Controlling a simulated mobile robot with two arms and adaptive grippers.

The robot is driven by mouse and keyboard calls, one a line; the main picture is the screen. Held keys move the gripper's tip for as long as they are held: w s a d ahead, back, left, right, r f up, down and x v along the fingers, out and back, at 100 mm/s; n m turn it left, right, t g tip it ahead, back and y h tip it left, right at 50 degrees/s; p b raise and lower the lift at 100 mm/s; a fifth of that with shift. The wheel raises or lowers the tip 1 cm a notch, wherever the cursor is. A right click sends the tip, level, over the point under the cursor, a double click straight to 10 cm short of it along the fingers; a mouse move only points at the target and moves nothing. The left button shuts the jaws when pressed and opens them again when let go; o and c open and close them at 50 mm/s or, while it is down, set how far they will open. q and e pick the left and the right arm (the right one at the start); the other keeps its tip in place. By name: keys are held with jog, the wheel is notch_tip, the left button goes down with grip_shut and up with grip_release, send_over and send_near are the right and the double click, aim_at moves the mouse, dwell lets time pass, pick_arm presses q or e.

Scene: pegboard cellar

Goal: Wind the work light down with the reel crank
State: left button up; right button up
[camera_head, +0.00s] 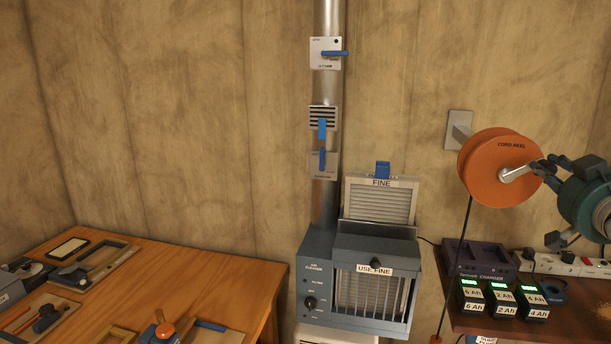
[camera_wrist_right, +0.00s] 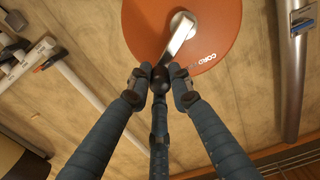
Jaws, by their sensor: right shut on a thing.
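The orange cord reel (camera_head: 490,172) is mounted on the wall at the right of the head view, and it fills the top of the right wrist view (camera_wrist_right: 150,25). Its silver crank arm (camera_head: 518,171) runs from the hub toward the right, with a dark knob (camera_wrist_right: 160,76) at its end in the wrist view. My right gripper (camera_head: 553,172) is at that end, its fingers closed around the knob. A dark cord (camera_head: 467,235) hangs from the reel's left side. The work light cannot be made out. My left gripper is out of view.
Below the reel, a shelf (camera_head: 560,322) carries a charger (camera_head: 480,258), several batteries and a power strip (camera_head: 570,262). A grey air cleaner (camera_head: 330,285) stands left of it under a metal duct. A wooden workbench (camera_head: 190,285) with tools is at the left.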

jog(key=shift+w+a+r+p, duration=0.35)
jog(key=shift+a+r+p, duration=0.15)
jog(key=shift+a+p, duration=0.8)
jog(key=shift+w+a+r+p, duration=0.4)
jog(key=shift+a+p, duration=0.45)
jog(key=shift+a, duration=0.8)
jog(key=shift+w+a+r+p, duration=0.25)
jog(key=shift+a+r+p, duration=0.3)
jog(key=shift+a+p, duration=0.75)
jog(key=o, duration=1.1)
jog(key=shift+a, duration=0.4)
jog(key=shift+c, duration=0.2)
jog(key=shift+w+a+f, duration=0.1)
jog(key=shift+w+a, duration=0.05)
jog(key=shift+a, duration=0.15)
jog(key=v, duration=0.3)
jog(key=b+v, duration=0.1)
jog(key=v, duration=0.3)
jog(key=shift+d+f, duration=0.2)
jog(key=shift+d, duration=0.05)
jog(key=shift+f, duration=0.15)
